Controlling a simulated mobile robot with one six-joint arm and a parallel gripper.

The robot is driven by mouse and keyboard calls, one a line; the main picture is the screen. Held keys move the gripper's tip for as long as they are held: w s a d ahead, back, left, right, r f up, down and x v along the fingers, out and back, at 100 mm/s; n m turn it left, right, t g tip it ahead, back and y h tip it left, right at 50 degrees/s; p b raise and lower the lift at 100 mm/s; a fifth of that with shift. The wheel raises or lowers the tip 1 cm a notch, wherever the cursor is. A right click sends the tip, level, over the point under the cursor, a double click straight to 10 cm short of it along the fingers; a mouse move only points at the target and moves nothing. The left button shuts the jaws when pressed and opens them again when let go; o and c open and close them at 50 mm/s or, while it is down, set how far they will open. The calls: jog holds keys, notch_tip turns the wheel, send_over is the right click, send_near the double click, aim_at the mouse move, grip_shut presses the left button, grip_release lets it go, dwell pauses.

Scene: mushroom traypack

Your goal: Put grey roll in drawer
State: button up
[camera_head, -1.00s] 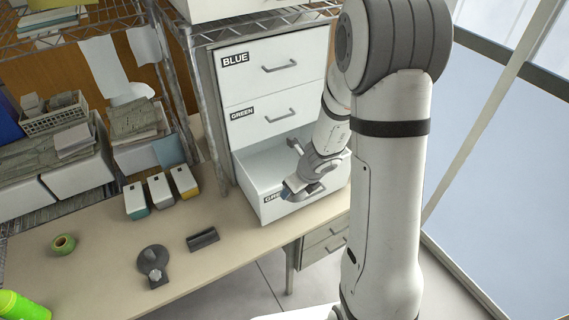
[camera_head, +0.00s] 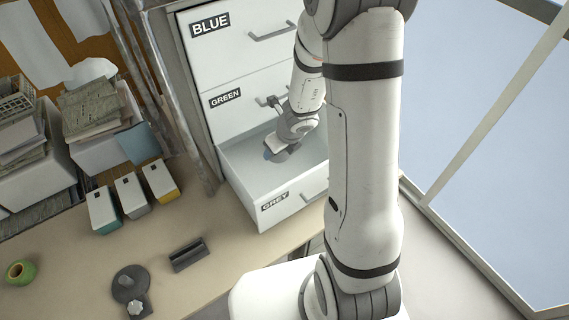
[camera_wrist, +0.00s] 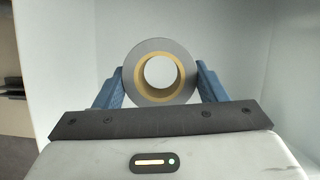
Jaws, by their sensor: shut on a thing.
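A grey roll (camera_wrist: 160,48) with a tan core is between the blue fingers of my gripper (camera_wrist: 160,82) in the wrist view. The gripper is shut on it, one finger at each side. In the head view my gripper (camera_head: 275,153) is over the open GREY drawer (camera_head: 287,200), the lowest labelled one. The roll is hard to make out there. White walls surround the roll in the wrist view. I cannot tell whether it touches the drawer floor.
The BLUE drawer (camera_head: 231,55) and the GREEN drawer (camera_head: 238,111) above are closed. A green tape roll (camera_head: 20,272), a dark tape holder (camera_head: 131,289), a dark block (camera_head: 188,253) and several small boxes (camera_head: 131,195) stand on the desk (camera_head: 215,225) to the left.

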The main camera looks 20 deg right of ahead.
jog(key=b, duration=0.9)
send_near(284, 167)
jog(key=a+f, duration=0.1)
jog(key=f, duration=0.1)
jog(key=s+a+f, duration=0.1)
jog(key=a+f, duration=0.1)
jog(key=shift+a+f, duration=0.15)
jog(key=shift+a, duration=0.15)
jog(key=w+d+p, duration=0.1)
jog(key=w+p, duration=0.1)
jog(key=d+p, duration=0.1)
jog(key=shift+w+d+r, duration=0.25)
jog(key=shift+w+d, duration=0.05)
jog(key=shift+w, duration=0.1)
jog(key=shift+w+f+b, duration=0.1)
jog(key=shift+f+b, duration=0.25)
jog(key=shift+f, duration=0.45)
jog(key=shift+f, duration=0.15)
jog(key=o, duration=1)
